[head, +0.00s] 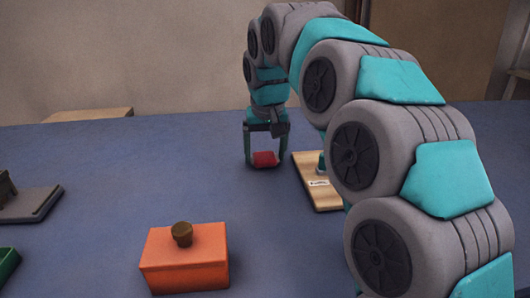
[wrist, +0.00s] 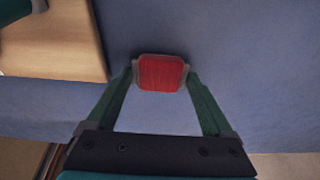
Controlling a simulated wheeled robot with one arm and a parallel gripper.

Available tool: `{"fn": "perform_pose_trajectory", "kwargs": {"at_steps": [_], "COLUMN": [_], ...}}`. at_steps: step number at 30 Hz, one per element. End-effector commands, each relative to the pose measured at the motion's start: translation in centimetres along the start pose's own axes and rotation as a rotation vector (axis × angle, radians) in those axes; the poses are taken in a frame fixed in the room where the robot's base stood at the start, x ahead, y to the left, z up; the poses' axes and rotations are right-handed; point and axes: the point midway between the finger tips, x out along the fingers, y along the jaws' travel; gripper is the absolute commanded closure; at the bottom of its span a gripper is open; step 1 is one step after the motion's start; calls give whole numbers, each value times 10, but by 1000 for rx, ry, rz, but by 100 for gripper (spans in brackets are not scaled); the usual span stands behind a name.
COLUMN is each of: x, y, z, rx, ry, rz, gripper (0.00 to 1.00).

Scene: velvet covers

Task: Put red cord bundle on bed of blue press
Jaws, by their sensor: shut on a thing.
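The red cord bundle (head: 265,159) is a small red block-like piece between the fingertips of my gripper (head: 264,162). In the wrist view my gripper (wrist: 160,74) is shut on the bundle (wrist: 161,72), with one finger on each side. It is low over the blue table; I cannot tell whether it touches. Right of it lies a pale wooden board (head: 312,194) with a white label and a small blue-green part (head: 321,164), partly hidden by my arm. This may be the blue press; I cannot tell. The board (wrist: 60,42) also shows at upper left in the wrist view.
An orange box (head: 185,262) with a brown knob stands at the front. A grey flat object (head: 28,204) with a dark upright part is at the left edge, and a green object (head: 7,263) is below it. The table between is clear.

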Motion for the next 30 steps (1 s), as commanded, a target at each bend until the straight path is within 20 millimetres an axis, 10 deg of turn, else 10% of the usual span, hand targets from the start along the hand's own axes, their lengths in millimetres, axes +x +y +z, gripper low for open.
{"fn": "perform_pose_trajectory", "kwargs": {"at_steps": [13, 14, 15, 30], "x": [7, 6, 6, -8], "y": [0, 0, 0, 0], "z": [2, 2, 2, 0], "rx": [0, 0, 0, 1], "ry": [-1, -1, -1, 3], "rz": [0, 0, 0, -1], "gripper": [75, 12, 7, 0]}}
